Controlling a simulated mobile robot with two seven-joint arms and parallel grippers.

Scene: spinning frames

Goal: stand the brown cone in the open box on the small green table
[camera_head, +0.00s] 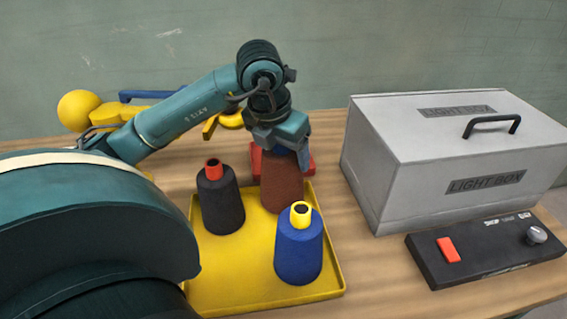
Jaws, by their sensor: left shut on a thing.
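The brown cone (281,184) is upright at the back right of a yellow tray (218,290) on the wooden table. My left gripper (281,148) comes down on it from above and is shut on its top, which the fingers hide. The cone's base is partly behind the blue cone, and I cannot tell whether it touches the tray. A black cone (222,203) with a red top and a blue cone (298,252) with a yellow top stand in the tray. No open box or small green table shows. My right gripper is not in view.
A closed grey light box (400,165) with a handle stands at the right, with a black control panel (480,252) before it. A red object (296,165) lies behind the brown cone. A yellow ball (78,110) and blue bar (148,94) are at the back left.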

